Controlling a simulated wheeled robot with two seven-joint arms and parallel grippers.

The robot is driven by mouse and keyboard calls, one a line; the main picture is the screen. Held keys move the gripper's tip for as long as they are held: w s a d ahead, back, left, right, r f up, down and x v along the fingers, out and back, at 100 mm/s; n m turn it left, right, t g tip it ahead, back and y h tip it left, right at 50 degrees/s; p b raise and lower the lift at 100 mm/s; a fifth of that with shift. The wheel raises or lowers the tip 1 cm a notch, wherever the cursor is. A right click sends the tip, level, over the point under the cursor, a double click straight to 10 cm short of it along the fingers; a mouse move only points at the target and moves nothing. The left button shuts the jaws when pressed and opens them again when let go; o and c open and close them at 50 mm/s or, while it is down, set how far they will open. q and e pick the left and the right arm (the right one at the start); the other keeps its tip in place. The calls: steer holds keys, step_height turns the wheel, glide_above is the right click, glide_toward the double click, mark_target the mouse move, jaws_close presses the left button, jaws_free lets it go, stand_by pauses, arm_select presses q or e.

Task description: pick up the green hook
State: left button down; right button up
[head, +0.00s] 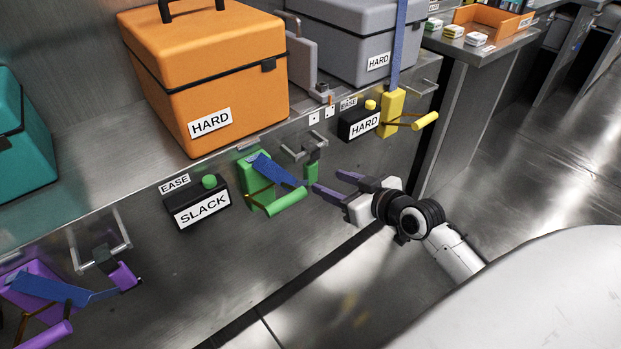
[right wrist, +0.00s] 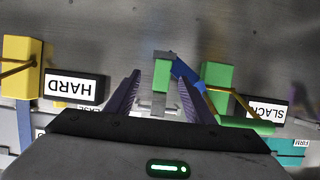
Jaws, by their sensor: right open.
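The green hook (head: 311,172) is a small green block with a dark upper part, at a metal bar bracket (head: 291,153) on the bench's front face. A blue strap (head: 275,170) runs from it to a green ratchet (head: 253,178) on its left. My right gripper (head: 328,182) is open and empty, just right of the hook, its purple fingers pointing at it. In the right wrist view the green hook (right wrist: 162,76) shows between the two open fingers, apart from both. Whether its upper part is caught on the bar is hard to tell. My left gripper is not in view.
An orange case (head: 240,90) and a grey case (head: 365,45) stand on the bench above. A black SLACK box (head: 197,205) and a HARD box (head: 358,122) flank the hook. A yellow ratchet (head: 391,115) is at right, a purple one (head: 35,285) at lower left.

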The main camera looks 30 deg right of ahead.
mark_target(313, 176)
steer(key=x, duration=0.2)
steer(key=b+x, duration=0.1)
steer(key=x, duration=0.2)
steer(key=b+x, duration=0.1)
steer(key=x, duration=0.2)
steer(key=shift+w+a, duration=0.2)
steer(key=shift+a, duration=0.15)
steer(key=c, duration=1)
jaws_close()
steer(key=shift+r, duration=0.15)
